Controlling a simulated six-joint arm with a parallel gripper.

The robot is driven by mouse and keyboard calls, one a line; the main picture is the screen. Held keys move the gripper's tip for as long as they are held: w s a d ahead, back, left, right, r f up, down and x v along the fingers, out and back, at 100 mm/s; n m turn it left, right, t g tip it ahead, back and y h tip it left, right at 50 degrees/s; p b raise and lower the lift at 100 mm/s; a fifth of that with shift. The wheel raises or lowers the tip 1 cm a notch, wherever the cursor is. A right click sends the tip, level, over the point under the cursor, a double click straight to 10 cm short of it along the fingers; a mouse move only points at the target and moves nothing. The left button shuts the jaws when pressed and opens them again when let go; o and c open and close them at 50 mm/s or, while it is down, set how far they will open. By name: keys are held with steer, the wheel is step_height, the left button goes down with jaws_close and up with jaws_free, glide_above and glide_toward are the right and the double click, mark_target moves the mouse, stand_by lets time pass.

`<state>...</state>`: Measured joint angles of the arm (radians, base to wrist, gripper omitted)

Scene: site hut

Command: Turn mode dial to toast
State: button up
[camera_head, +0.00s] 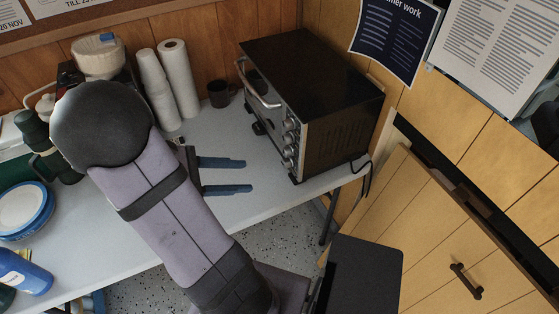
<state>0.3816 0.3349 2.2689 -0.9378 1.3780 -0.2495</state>
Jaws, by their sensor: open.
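The toaster oven (318,99) is black and stands at the right end of the table, its front turned to the left. A column of silver knobs (290,139) runs down the right edge of its front, seen nearly edge-on. I cannot tell which knob is the mode dial, nor read its setting. The door handle (258,84) sticks out at the upper left of the front. My gripper (246,175) is open and empty, its two blue fingers pointing right towards the lower knobs. It is left of the oven and apart from it.
Blue-rimmed plates (25,210) are at the left. A cable hangs from the table's right end.

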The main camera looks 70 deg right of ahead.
mark_target(284, 141)
steer(key=shift+s+d+f+n+g+h+b, duration=0.25)
steer(key=shift+s+d+n+g+h+b, duration=0.45)
steer(key=shift+d, duration=1.75)
steer(key=shift+s+d+f+n+g+h+b, duration=0.1)
steer(key=shift+s+d+f+g+h+b, duration=0.3)
steer(key=shift+s+d+h+b, duration=1.4)
steer(key=shift+s+d+f+n+g+y+b, duration=0.2)
steer(key=shift+s+d+n+g, duration=0.3)
steer(key=shift+d, duration=2.65)
steer(key=shift+w, duration=0.1)
steer(key=shift+c, duration=0.2)
jaws_close()
